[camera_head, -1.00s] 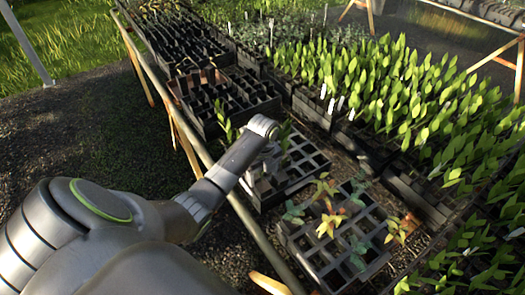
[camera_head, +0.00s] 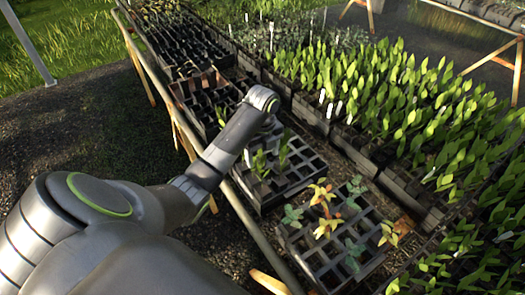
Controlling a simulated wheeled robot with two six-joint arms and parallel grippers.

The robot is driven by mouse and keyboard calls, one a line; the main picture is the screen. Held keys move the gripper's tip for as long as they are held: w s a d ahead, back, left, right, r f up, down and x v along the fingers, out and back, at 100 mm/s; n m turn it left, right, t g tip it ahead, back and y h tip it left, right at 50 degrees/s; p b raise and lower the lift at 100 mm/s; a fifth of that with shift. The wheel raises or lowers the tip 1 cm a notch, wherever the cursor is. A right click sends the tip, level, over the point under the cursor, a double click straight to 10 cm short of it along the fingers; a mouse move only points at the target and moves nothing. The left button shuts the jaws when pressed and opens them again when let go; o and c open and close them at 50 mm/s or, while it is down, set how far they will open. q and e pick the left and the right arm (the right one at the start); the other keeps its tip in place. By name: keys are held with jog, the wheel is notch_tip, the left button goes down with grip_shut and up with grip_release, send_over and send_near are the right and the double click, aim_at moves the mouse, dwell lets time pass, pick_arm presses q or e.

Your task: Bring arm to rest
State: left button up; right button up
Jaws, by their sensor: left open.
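My left arm (camera_head: 230,145) comes in from the lower left and reaches over the near edge of the plant bench. Its wrist bend (camera_head: 262,99) is above the trays. My left gripper (camera_head: 254,147) hangs below it, mostly hidden behind the forearm. It is open, and I see nothing held in it. A black tray (camera_head: 308,166) below and beside it holds a few green seedlings (camera_head: 282,150) in its near-left cells. A nearer tray (camera_head: 326,262) holds several yellow and blue-green seedlings. My right gripper is not in view.
Dense green plants (camera_head: 385,85) in trays fill the right side. More dark trays (camera_head: 205,100) stand behind the arm. The bench rail (camera_head: 250,222) runs along the near side, with gravel ground (camera_head: 75,130) free to its left.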

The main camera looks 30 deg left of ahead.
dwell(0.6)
pick_arm(q)
jog(key=s+d+f+n+t, duration=0.1)
jog(key=s+f+n, duration=0.3)
jog(key=s+n, duration=0.3)
jog(key=s+d+f+n+t, duration=0.1)
jog(key=s+f+n, duration=0.3)
jog(key=s, duration=0.5)
jog(key=s+r+n+t+y, duration=0.2)
jog(key=s+r+n, duration=0.2)
jog(key=s+n, duration=0.9)
notch_tip(320, 180, down, 28)
jog(key=m+g+b, duration=0.1)
jog(key=g+b, duration=0.1)
jog(key=b, duration=0.2)
jog(key=s+f+b, duration=0.2)
jog(key=s+f, duration=0.6)
jog(key=f, duration=0.2)
jog(key=s+f+h+b, duration=0.1)
jog(key=s+f+b, duration=0.1)
jog(key=s+f, duration=0.6)
notch_tip(320, 180, down, 3)
jog(key=shift+d+f+g+b, duration=0.2)
jog(key=shift+d+g+b, duration=0.1)
jog(key=shift+g, duration=0.1)
